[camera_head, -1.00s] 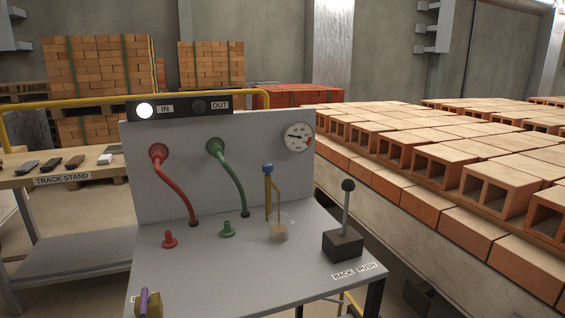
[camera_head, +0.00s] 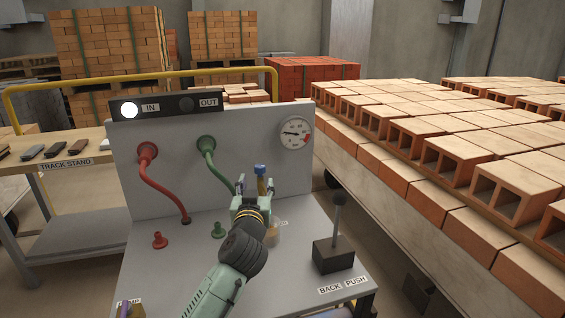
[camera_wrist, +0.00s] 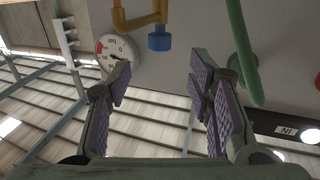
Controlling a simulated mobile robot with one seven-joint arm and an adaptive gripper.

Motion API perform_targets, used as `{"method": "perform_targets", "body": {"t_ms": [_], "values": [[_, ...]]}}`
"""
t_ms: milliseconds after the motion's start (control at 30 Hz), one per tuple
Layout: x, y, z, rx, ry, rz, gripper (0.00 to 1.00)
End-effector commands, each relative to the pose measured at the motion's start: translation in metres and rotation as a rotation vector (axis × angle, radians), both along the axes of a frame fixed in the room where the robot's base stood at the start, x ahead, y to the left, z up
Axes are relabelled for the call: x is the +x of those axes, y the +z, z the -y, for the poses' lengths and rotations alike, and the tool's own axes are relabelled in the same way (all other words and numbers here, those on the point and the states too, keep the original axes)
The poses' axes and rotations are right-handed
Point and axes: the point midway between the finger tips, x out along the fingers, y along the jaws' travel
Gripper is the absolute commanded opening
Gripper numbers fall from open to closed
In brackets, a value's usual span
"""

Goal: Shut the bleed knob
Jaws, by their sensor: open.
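The blue bleed knob (camera_head: 260,169) sits on top of a yellow pipe (camera_head: 262,186) at the panel's right part. In the wrist view the knob (camera_wrist: 159,39) hangs at the upper middle, past the fingertips, with nothing between the pads. My gripper (camera_head: 241,184) is open, just left of and in front of the knob in the head view. In the wrist view my gripper (camera_wrist: 160,75) shows its two purple-padded fingers well apart. The clear cup below the pipe is partly hidden by my arm.
A red hose (camera_head: 160,188) and a green hose (camera_head: 222,170) loop from the panel (camera_head: 172,205). A gauge (camera_head: 296,132) is at upper right. A black lever (camera_head: 335,240) stands on the right. Rows of hollow bricks (camera_head: 440,135) lie further right.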

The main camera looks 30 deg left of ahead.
Motion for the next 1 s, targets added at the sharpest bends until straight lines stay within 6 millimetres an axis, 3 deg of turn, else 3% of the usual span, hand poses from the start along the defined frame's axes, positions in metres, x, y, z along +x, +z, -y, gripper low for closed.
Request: {"method": "perform_targets", "body": {"t_ms": [533, 1000], "values": [[0.078, 0.004, -0.046, 0.007, -0.003, -0.001, 0.47], [0.09, 0.002, -0.053, 0.005, -0.003, 0.003, 0.47]]}}
